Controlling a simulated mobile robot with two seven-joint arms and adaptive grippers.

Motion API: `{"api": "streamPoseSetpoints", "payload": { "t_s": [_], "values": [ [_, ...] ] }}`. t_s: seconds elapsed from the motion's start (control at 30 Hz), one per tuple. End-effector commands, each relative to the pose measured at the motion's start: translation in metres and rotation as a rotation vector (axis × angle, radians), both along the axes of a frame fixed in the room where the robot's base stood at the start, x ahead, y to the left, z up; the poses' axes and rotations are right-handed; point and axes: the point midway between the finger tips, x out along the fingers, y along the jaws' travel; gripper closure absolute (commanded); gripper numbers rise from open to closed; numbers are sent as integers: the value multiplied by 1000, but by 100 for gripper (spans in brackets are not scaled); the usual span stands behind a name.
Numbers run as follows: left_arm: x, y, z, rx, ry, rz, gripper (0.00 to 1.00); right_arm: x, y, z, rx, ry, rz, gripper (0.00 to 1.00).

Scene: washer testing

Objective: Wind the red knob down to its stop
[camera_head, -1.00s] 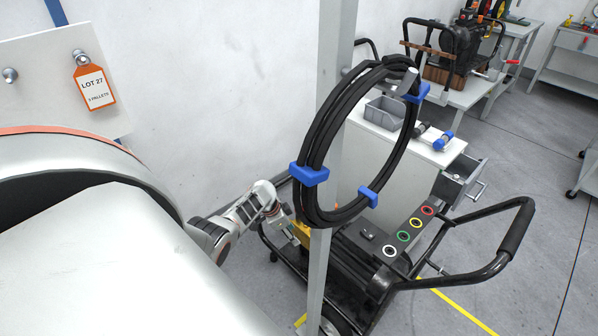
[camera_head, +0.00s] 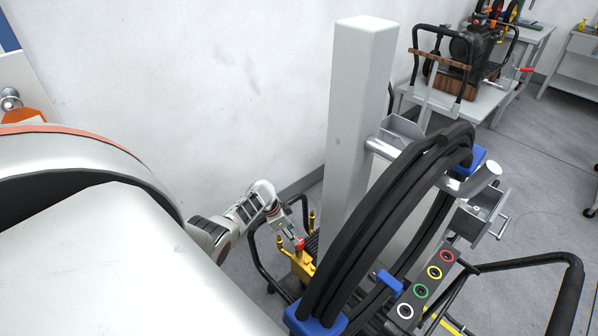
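The red knob (camera_head: 299,243) sits on top of a yellow pump block (camera_head: 303,266) on the black wheeled washer, low in the middle of the head view. My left gripper (camera_head: 292,239) reaches in from the left, its fingertips at or very near the red knob. The fingers are small and partly overlap the knob, so I cannot tell whether they are open, shut or touching it. My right gripper is not in view.
A grey post (camera_head: 352,130) stands just right of the washer's yellow block. A thick black hose coil (camera_head: 385,230) with blue straps hangs from it in front. Coloured nozzle rings (camera_head: 434,272) and a black handle (camera_head: 572,300) lie to the right. A wall is behind.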

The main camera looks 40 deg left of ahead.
Motion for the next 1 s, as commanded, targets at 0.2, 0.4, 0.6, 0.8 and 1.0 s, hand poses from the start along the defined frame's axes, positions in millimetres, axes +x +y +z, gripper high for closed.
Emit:
{"api": "streamPoseSetpoints", "payload": {
  "t_s": [0.2, 0.4, 0.6, 0.8, 1.0],
  "values": [
    [6, -6, -27, -3, 4, 0, 55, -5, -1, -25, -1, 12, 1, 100],
    [15, -10, -54, -1, 5, 1, 55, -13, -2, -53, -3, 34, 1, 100],
    [22, -14, -68, 0, 4, 0, 55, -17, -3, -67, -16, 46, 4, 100],
    [24, -14, -71, 0, 1, 1, 55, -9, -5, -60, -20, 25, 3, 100],
    [25, -15, -70, 0, 0, 0, 55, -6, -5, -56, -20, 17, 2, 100]
  ]
}}
